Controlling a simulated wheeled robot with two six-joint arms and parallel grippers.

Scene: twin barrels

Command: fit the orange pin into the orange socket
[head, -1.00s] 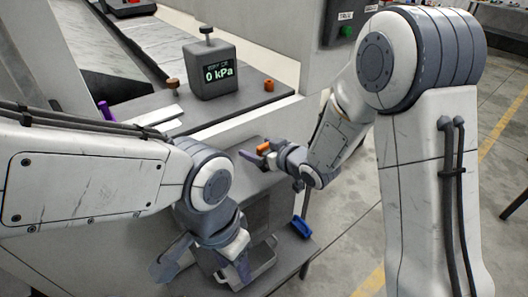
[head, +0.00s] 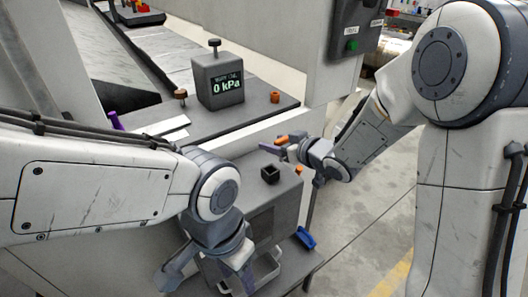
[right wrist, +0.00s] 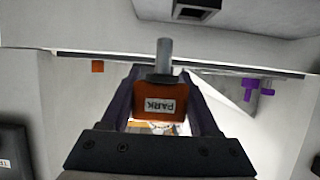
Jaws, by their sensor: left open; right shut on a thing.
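The orange pin (right wrist: 158,101) is a block labelled PARK with a grey shaft (right wrist: 164,55). My right gripper (head: 277,146) is shut on it, above the back of the lower grey cabinet; the orange also shows in the head view (head: 283,139). A small orange cube-like piece (head: 275,97) sits at the right end of the counter, and an orange piece shows at the left in the right wrist view (right wrist: 97,66). I cannot tell for certain which piece is the orange socket. My left gripper (head: 203,276) is open and empty, low at the cabinet's left front.
A dark square-holed block (head: 270,174) stands on the cabinet top (head: 245,186). A blue piece (head: 305,237) lies on the low shelf.

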